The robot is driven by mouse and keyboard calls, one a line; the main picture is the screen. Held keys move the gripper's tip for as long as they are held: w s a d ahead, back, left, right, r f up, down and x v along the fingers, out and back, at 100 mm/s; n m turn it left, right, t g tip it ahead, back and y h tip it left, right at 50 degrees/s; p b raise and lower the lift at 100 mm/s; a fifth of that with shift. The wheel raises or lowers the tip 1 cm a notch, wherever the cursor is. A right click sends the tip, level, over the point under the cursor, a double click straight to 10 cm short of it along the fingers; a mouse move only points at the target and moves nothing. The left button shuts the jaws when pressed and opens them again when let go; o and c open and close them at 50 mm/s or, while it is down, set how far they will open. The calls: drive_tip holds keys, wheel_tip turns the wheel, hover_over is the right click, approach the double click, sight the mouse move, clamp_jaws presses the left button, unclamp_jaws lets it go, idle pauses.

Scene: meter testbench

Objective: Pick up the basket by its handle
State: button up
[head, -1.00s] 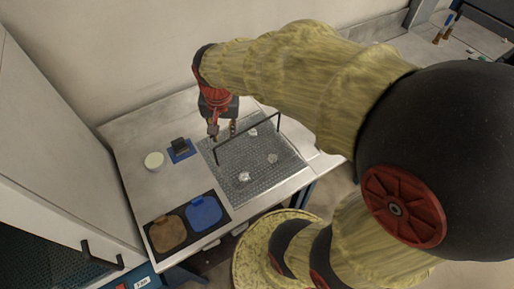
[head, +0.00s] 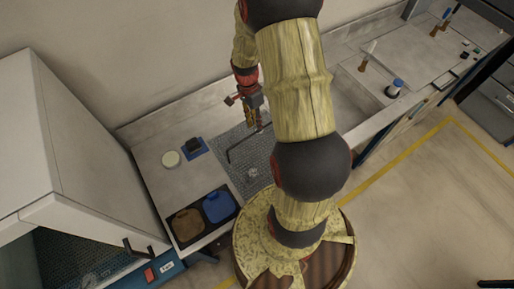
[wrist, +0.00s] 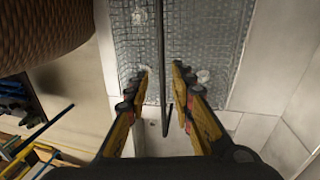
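The basket (head: 238,174) is a grey wire-mesh tray on the bench, with a thin dark bar handle (head: 241,146) raised above it. In the wrist view the basket mesh (wrist: 218,40) fills the upper middle, and the handle (wrist: 161,50) runs lengthwise through the view. My gripper (head: 259,124) is at the handle's far part in the head view. In the wrist view my gripper (wrist: 158,85) is open, one finger on each side of the handle, with gaps showing. My arm hides the basket's right part in the head view.
Left of the basket are a round white dish (head: 171,159), a dark block on a blue pad (head: 193,148), and a tray with brown and blue lids (head: 215,207). A white cabinet (head: 70,130) stands at left. Small clear pieces (wrist: 203,75) lie in the basket.

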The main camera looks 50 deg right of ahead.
drive_tip(key=shift+s+f+p, duration=0.2)
drive_tip(key=shift+f+p, duration=0.05)
drive_tip(key=shift+f, duration=1.15)
drive_tip(key=shift+s+f+p, duration=0.15)
drive_tip(key=shift+f+p, duration=0.05)
drive_tip(key=shift+f, duration=1.15)
drive_tip(key=c, duration=0.3)
clamp_jaws()
